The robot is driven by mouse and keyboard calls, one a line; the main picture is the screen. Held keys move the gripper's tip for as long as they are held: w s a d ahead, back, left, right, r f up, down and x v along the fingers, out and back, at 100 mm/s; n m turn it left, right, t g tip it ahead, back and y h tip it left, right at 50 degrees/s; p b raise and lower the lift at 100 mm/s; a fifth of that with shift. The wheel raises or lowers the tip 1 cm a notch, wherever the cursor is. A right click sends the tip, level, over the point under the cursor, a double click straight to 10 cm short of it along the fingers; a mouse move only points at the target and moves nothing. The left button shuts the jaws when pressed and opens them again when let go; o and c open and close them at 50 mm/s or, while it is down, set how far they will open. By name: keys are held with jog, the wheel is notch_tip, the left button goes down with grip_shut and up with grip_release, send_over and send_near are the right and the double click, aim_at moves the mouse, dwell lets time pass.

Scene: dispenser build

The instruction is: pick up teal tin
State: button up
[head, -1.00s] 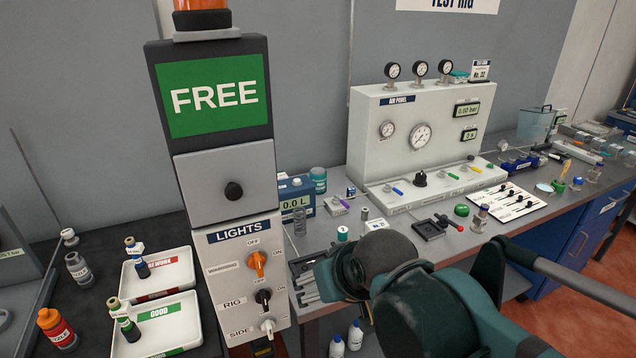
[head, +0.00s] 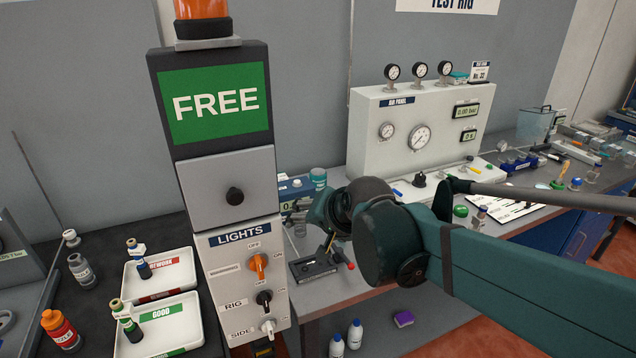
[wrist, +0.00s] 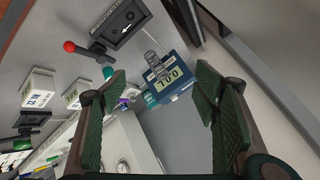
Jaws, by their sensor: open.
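The teal tin (head: 318,178) stands upright at the back of the bench, beside the blue box with a digital display. In the wrist view a teal shape (wrist: 150,98) shows beside that box, probably the same tin, mostly hidden. My gripper (wrist: 160,80) is open with nothing between its fingers. It points toward the blue box and the tin, still apart from them. In the head view my wrist covers much of the gripper, just in front of the box.
The blue display box (head: 296,188) stands close left of the tin, with a clear cylinder (wrist: 152,59) near it. A black tray with a red-knobbed lever (head: 313,265) lies in front. The lights column (head: 240,270) rises at left. The air panel (head: 420,115) stands at right.

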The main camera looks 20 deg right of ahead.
jog(key=w+d+m+t+p, duration=0.1)
jog(key=w+d+m, duration=0.3)
jog(key=w, duration=0.3)
jog(key=w+d+m+t, duration=0.1)
jog(key=w+d+m, duration=0.25)
jog(key=w, duration=0.35)
jog(key=m+t+p, duration=0.2)
jog(key=m, duration=1)
send_near(322, 178)
notch_tip(322, 178, up, 3)
jog(key=s, duration=0.1)
jog(key=w+f+m, duration=0.1)
jog(key=w+m, duration=0.1)
jog(key=w+f+m, duration=0.1)
jog(key=f+m, duration=0.1)
jog(key=w+f+m, duration=0.2)
jog(key=shift+w+d+y, duration=0.3)
jog(key=shift+w+y, duration=0.05)
jog(key=shift+y, duration=0.05)
jog(key=shift+w+a+f+m, duration=0.15)
jog(key=shift+w+f+m, duration=0.2)
jog(key=shift+m, duration=0.3)
jog(key=shift+b, duration=0.3)
jog(key=shift+x, duration=1.2)
jog(key=shift+w, duration=0.2)
jog(key=shift+b+x, duration=0.75)
jog(key=shift+x, duration=1.7)
jog(key=shift+a, duration=0.1)
